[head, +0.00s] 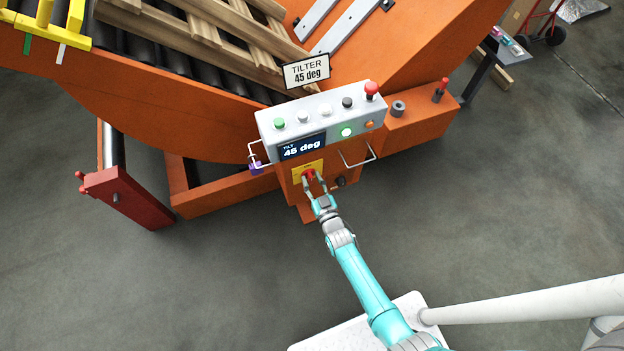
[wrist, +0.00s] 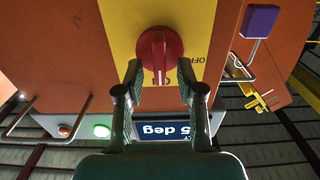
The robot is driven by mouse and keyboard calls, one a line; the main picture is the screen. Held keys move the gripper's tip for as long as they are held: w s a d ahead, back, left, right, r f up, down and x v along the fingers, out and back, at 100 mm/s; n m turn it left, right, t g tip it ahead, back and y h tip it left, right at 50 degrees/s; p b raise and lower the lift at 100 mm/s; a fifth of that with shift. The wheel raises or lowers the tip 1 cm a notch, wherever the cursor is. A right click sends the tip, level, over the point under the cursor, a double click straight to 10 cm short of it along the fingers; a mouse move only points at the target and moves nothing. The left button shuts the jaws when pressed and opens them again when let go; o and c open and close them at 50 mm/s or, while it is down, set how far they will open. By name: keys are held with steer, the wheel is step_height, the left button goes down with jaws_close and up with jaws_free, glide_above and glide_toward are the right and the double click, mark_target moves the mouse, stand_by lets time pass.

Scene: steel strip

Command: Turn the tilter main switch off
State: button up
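The tilter main switch is a red rotary knob (head: 308,174) on a yellow plate (head: 299,167), on the orange post below the control box. In the wrist view the knob (wrist: 158,52) is seen close up and upside down, its grip bar pointing up and down the picture. The word OFF is on the plate's right side there; lettering by the knob's lower end is partly hidden. My gripper (head: 315,182) is at the knob. Its fingers (wrist: 159,78) are open, one on each side of the knob's lower part, with visible gaps.
The grey control box (head: 320,122) above carries several buttons, a lit green lamp (head: 347,132) and a display (head: 302,147) reading 45 deg. Wire handles (head: 358,156) flank the post. A purple padlock-like block (head: 256,167) hangs at left.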

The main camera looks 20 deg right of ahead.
steer(key=shift+w, duration=0.25)
jaws_close()
